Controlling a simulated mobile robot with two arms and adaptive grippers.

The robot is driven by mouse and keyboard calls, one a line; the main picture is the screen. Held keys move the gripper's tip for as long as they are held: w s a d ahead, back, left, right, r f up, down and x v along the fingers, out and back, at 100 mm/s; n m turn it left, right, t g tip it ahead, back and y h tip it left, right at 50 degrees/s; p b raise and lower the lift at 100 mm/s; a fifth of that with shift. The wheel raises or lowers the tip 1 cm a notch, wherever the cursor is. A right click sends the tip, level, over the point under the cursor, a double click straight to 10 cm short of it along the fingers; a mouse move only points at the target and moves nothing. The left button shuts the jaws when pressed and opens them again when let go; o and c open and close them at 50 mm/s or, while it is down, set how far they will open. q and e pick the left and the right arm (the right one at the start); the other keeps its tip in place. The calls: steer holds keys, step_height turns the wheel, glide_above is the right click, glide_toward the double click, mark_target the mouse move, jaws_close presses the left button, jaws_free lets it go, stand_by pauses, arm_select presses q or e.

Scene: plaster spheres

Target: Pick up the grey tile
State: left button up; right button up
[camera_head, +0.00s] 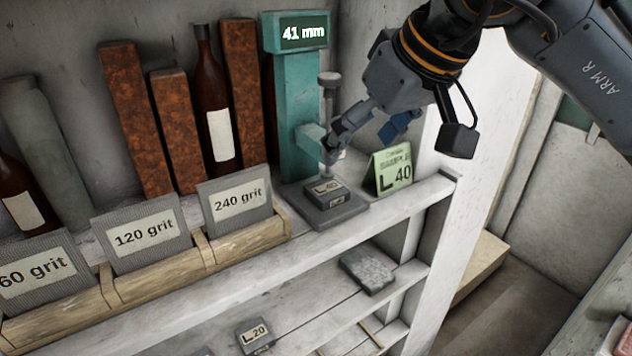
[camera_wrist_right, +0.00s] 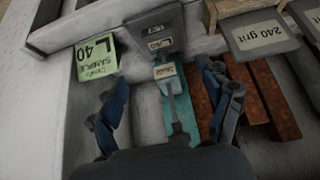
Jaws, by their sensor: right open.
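A small dark grey tile labelled "L 40" (camera_head: 325,190) lies flat on the dark base of a teal gauge (camera_head: 297,105), whose display reads "41 mm". It also shows in the wrist view (camera_wrist_right: 158,44). A flecked grey slab (camera_head: 368,270) lies on the lower shelf, and a small grey block marked "L 20" (camera_head: 255,336) stands further left. My right gripper (camera_head: 366,138) is open and empty, above the tile and close beside the gauge's spindle. In the wrist view its fingers (camera_wrist_right: 162,92) are spread, with the gauge between them. My left gripper is not in view.
A green "SAMPLE L 40" card (camera_head: 389,170) stands right of the gauge. Grit pouches (camera_head: 237,200) stand in a wooden rack (camera_head: 190,262) at left. Bottles (camera_head: 214,100) and rusty bars (camera_head: 135,120) lean behind.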

steer(key=p, duration=0.1)
glide_toward(327, 188)
steer(key=f, duration=0.1)
steer(key=shift+p+x, duration=0.3)
steer(key=shift+x, duration=0.8)
steer(key=shift+w+a, duration=0.15)
steer(key=shift+w, duration=0.15)
steer(key=p+x, duration=0.3)
steer(key=x, duration=0.1)
steer(key=shift+a, duration=0.1)
steer(key=shift+w+a+f, duration=0.15)
steer(key=shift+w+f, duration=0.15)
steer(key=shift+f, duration=0.15)
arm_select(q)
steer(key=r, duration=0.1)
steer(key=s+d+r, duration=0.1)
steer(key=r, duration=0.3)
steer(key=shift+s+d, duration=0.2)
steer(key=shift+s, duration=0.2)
arm_select(e)
steer(key=shift+c, duration=0.5)
steer(key=shift+s, duration=0.1)
steer(key=c, duration=1.4)
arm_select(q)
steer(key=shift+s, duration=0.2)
arm_select(e)
steer(key=shift+o, duration=0.2)
